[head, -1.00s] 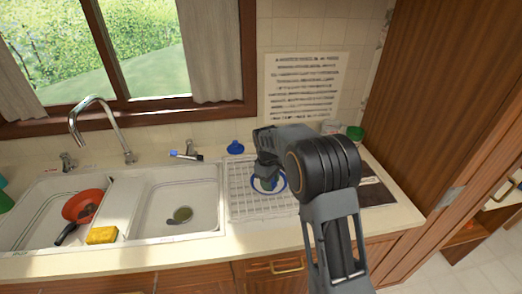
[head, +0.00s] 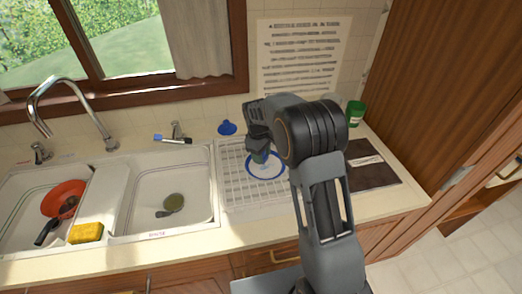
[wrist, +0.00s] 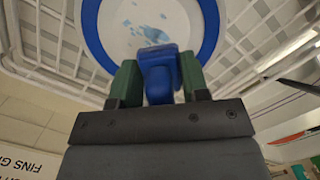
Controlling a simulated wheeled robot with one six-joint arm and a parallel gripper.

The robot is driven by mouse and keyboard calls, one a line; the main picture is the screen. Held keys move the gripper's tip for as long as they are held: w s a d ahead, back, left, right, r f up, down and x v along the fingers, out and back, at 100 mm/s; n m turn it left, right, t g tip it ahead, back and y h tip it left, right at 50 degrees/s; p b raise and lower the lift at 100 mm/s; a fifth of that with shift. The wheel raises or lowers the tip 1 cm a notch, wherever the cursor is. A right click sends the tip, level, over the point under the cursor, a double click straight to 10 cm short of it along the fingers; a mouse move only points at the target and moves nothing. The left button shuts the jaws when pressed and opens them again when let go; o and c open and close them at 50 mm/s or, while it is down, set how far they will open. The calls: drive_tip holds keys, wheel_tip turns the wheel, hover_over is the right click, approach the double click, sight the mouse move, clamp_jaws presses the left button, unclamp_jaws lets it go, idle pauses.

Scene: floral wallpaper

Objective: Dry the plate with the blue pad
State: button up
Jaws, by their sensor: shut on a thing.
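The plate (head: 278,171) is white with a blue rim and lies in the white dish rack right of the sinks. In the wrist view the plate (wrist: 209,30) fills the top middle, with pale blue wet-looking patches near its centre. My gripper (head: 260,158) is over the plate. In the wrist view my gripper (wrist: 157,84) has its green fingers shut on the blue pad (wrist: 158,70), one on each side. The pad is over the lower part of the plate's white middle; I cannot tell whether it touches. My arm hides part of the rack in the head view.
The white dish rack (head: 232,187) surrounds the plate. A blue funnel-like item (head: 227,128) and a green container (head: 355,114) stand behind. A dark board (head: 374,174) lies right.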

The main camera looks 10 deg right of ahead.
sight(270, 167)
wheel_tip(270, 167, down, 5)
drive_tip(key=b, duration=0.2)
drive_tip(key=shift+r+b, duration=0.2)
drive_tip(key=shift+b, duration=0.15)
drive_tip(key=shift+d+r, duration=0.2)
drive_tip(key=shift+d, duration=0.1)
drive_tip(key=shift+d+f, duration=0.2)
drive_tip(key=shift+d, duration=1.35)
drive_tip(key=shift+a, duration=0.3)
drive_tip(key=a, duration=0.3)
drive_tip(key=shift+a+r, duration=0.1)
drive_tip(key=shift+r, duration=0.05)
drive_tip(key=shift+r+p, duration=2.85)
drive_tip(key=shift+r, duration=1.1)
drive_tip(key=p, duration=0.3)
drive_tip(key=shift+r, duration=0.35)
drive_tip(key=shift+p, duration=0.45)
